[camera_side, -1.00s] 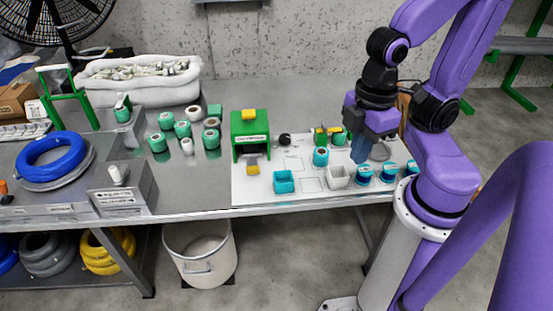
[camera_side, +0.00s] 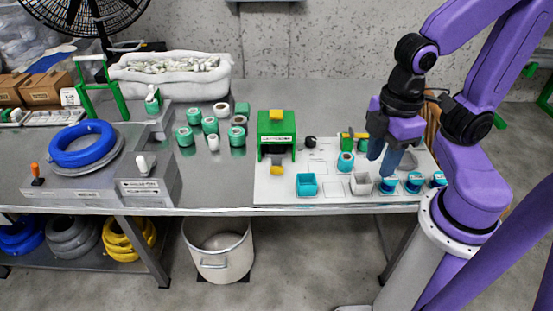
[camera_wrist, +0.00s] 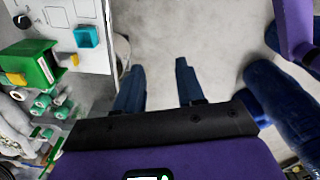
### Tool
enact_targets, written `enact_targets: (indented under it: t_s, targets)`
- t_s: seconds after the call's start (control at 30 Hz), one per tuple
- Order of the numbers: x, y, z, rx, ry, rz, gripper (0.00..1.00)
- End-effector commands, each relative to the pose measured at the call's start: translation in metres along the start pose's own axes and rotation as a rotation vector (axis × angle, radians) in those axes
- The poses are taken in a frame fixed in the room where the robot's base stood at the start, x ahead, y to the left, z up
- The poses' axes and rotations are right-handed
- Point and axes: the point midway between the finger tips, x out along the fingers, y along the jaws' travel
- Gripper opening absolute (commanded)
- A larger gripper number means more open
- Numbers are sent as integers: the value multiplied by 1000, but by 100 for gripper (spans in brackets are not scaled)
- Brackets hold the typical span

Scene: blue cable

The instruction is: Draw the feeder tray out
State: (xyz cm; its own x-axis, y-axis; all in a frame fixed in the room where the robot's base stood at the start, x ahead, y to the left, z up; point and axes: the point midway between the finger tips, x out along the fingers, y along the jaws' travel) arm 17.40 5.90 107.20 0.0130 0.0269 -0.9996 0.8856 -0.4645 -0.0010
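A green feeder housing (camera_side: 277,130) with a white label and a yellow block on top stands on the white board. At its lower front a yellow tab (camera_side: 277,167) sticks out, apparently the tray's handle; the tray body is mostly hidden. In the wrist view the housing (camera_wrist: 34,66) and tab (camera_wrist: 74,60) lie at the left. My gripper (camera_side: 382,162) is right of the housing, well apart from it, above the board's right part. In the wrist view the fingers (camera_wrist: 157,72) are spread with nothing between them.
A teal bin (camera_side: 307,184), a pale bin (camera_side: 361,184) and several blue-teal spools (camera_side: 414,182) line the board's front edge. A teal spool (camera_side: 345,161) and a green-yellow fixture (camera_side: 353,141) stand left of my gripper. A black knob (camera_side: 310,143) is beside the housing.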

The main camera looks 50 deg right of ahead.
Motion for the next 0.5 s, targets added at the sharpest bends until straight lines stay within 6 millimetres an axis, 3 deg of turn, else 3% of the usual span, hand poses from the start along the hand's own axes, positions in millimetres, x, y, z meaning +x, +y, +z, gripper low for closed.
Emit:
enact_targets:
  t_s: [0.17,0.27,0.5]
  targets:
    - [6,35,-42,51,-10,3,38]
    - [13,66,-68,83,-15,5,38]
    - [43,155,-111,157,-21,7,38]
